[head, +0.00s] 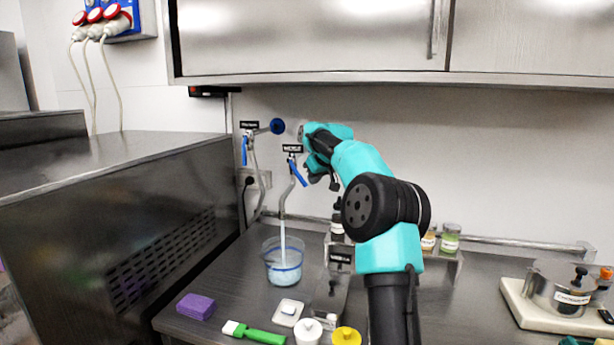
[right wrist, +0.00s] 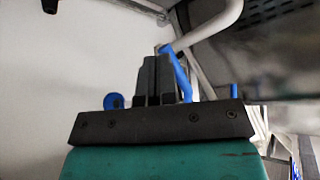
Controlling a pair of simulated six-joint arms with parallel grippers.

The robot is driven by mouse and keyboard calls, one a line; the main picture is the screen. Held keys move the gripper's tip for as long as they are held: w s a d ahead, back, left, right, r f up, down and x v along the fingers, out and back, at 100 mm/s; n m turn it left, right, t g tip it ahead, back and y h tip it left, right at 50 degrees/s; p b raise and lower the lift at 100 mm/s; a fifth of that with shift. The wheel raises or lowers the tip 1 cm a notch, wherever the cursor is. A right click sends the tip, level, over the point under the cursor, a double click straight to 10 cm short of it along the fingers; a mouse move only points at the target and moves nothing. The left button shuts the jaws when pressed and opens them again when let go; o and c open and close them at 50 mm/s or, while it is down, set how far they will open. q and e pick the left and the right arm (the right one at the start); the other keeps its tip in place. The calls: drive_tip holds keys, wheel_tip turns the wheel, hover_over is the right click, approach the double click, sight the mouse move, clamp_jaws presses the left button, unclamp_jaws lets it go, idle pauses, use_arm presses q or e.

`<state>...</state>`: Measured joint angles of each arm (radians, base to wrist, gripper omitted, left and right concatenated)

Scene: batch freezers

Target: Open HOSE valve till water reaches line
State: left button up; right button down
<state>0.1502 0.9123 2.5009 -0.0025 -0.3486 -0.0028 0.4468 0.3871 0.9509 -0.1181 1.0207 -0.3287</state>
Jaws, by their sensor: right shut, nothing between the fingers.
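Two wall taps with blue lever handles are on the back wall in the head view. The right valve (head: 298,173) has a small black label too small to read surely, and its blue lever is tilted. A stream of water (head: 283,235) falls from its spout into a clear tub (head: 269,258) with a blue band. Pale bluish water is in the tub; its exact level against a line is hard to tell. My right gripper (head: 312,174) is just right of this lever, shut and empty; its fingers also show in the right wrist view (right wrist: 156,78), with a blue lever (right wrist: 181,75) close behind them. Contact is unclear.
The left valve (head: 244,150) hangs beside it. On the counter are a purple sponge (head: 196,306), a green brush (head: 256,333), a white dish (head: 288,312) and a yellow-topped jar (head: 347,336). A pot (head: 556,290) stands far right. A steel cabinet (head: 310,40) overhangs the wall.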

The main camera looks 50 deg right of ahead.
drive_tip(key=shift+s+a+r, duration=0.15)
drive_tip(key=shift+s, duration=0.3)
drive_tip(key=v, duration=1.7)
drive_tip(key=shift+s+r, duration=0.15)
